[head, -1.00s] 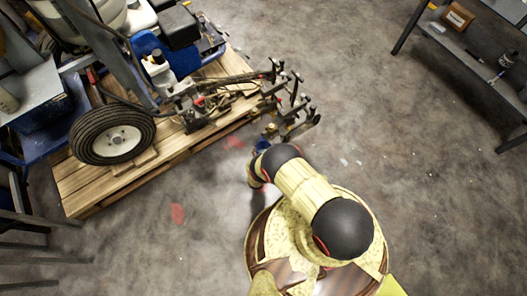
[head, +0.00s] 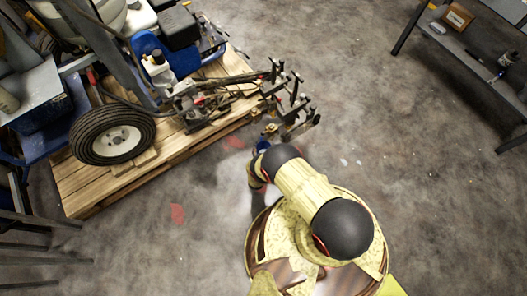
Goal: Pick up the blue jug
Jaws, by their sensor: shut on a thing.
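My arm reaches from the bottom right toward the front end of the line striper. The fingers and most of the jug are hidden behind the wrist, so I cannot tell whether the jug touches the floor.
The line striper (head: 190,95) with its black wheel (head: 112,134) stands on a wooden pallet (head: 88,191). Its metal front parts (head: 296,103) stick out close beyond my wrist. A grey shelf (head: 455,44) with a small box stands top right. The floor at right is clear.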

